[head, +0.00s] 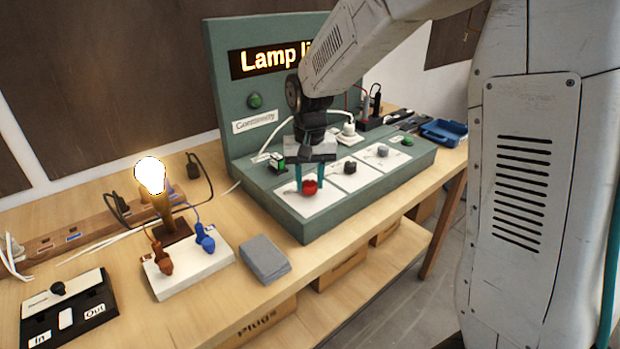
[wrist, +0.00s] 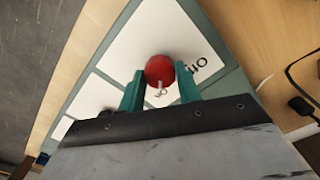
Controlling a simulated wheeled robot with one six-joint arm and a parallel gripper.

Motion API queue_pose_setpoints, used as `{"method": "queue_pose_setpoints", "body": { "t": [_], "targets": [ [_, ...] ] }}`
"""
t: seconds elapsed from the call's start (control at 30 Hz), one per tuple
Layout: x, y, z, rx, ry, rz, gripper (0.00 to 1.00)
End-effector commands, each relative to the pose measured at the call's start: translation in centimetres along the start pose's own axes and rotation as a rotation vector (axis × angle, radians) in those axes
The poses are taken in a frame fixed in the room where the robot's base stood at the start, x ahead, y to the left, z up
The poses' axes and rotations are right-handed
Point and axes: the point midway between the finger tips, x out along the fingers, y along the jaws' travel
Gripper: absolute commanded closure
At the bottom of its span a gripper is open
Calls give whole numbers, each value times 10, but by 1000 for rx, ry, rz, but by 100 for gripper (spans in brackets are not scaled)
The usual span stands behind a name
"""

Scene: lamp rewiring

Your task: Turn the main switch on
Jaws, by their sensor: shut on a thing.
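The main switch is a red round knob (head: 309,187) on a white plate (head: 291,202) at the near left end of the green panel's sloped base. In the wrist view the red knob (wrist: 160,71) sits between the fingers, with a pale pointer mark and small "On" lettering on the plate by it. My gripper (head: 310,180) reaches down from above, its green fingers on both sides of the knob. In the wrist view my gripper (wrist: 160,85) is shut on the knob. The lamp bulb (head: 150,174) glows brightly, and the panel's sign (head: 270,58) is lit, partly hidden by my arm.
Other knobs (head: 350,167) sit on white plates to the right. A blue tray (head: 443,131) lies at the bench's far right. The lamp's white base (head: 190,268), a grey block (head: 264,259) and a black In/Out box (head: 70,308) stand at left. Cables run behind them.

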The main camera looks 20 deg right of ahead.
Motion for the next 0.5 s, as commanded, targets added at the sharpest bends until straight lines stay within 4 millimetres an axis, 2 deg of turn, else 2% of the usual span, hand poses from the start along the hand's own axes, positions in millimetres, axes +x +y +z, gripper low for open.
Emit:
{"method": "queue_pose_setpoints", "body": {
  "t": [0.43, 0.47, 0.5],
  "targets": [
    [-1, 0, -2, 11, 5, -2, 89],
    [-1, 0, -2, 11, 5, -2, 64],
    [-1, 0, -1, 11, 5, -2, 52]
  ]
}}
